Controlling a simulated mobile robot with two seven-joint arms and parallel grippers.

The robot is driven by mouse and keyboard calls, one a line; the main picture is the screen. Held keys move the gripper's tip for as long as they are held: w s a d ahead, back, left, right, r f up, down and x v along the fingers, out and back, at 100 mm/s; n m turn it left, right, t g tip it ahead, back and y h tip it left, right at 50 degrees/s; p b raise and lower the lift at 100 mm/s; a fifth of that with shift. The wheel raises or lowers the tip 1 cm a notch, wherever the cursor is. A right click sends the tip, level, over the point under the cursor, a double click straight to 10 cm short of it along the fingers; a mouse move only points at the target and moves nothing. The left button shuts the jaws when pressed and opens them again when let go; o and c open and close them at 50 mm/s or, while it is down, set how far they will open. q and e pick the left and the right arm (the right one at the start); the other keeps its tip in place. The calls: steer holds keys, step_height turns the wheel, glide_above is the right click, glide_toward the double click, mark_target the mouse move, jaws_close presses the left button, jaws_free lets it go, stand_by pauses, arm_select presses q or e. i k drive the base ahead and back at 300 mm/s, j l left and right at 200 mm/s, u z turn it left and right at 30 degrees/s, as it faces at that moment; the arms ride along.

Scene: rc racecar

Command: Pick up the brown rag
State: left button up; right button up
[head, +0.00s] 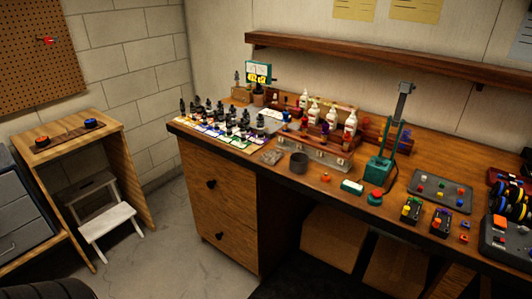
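A greyish-brown, crumpled-looking flat item (271,157) lies near the front edge of the long workbench (240,150), left of a dark round cup (299,163). It may be the brown rag, but it is too small to be sure. A flat dark brown strip (66,138) lies on top of the small wooden stand (100,122) at the left, between a red-and-black and a blue round item; I cannot tell if it is cloth. Neither of my grippers is in view.
Dropper bottles (215,112) crowd the bench's left end. A clear organizer box (318,152), green press (380,165) and grey tray (438,190) stand further right. A white step stool (107,220) stands under the stand. The concrete floor (170,250) before the drawers is clear.

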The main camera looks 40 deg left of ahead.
mark_target(270, 157)
steer(key=i+j, duration=0.1)
steer(key=j, duration=0.8)
steer(key=i+j, duration=0.15)
steer(key=j, duration=0.75)
steer(key=i+j+z, duration=0.1)
steer(key=j, duration=0.8)
steer(key=i+j, duration=0.1)
steer(key=j, duration=0.85)
